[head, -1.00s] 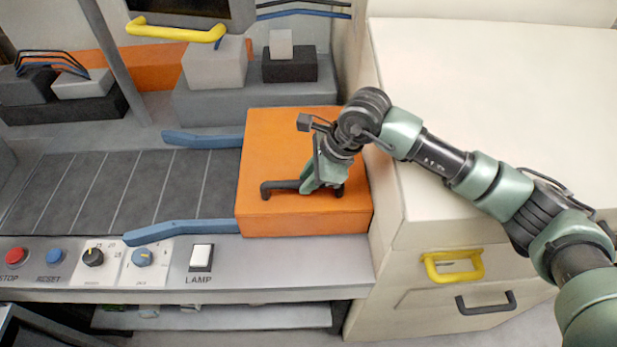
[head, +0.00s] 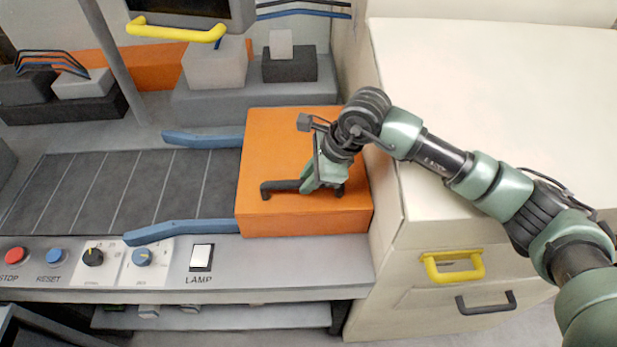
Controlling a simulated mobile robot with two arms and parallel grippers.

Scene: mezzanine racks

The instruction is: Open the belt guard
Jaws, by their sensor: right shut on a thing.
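The belt guard (head: 290,135) is an orange box-shaped cover at the right end of the dark conveyor belt (head: 115,190). It sits over the belt, between two blue side rails (head: 185,230). A black bar handle (head: 272,189) runs along its top near the front. My right gripper (head: 312,186) reaches down from the right and is shut on this handle. The fingertips partly hide the middle of the handle. My left gripper is not in view.
A control panel in front carries a red STOP button (head: 15,256), a blue RESET button (head: 56,256), two knobs and a white LAMP switch (head: 201,256). A cream cabinet (head: 490,110) with a yellow handle (head: 453,266) stands right. A yellow-handled dark box (head: 190,12) hangs above.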

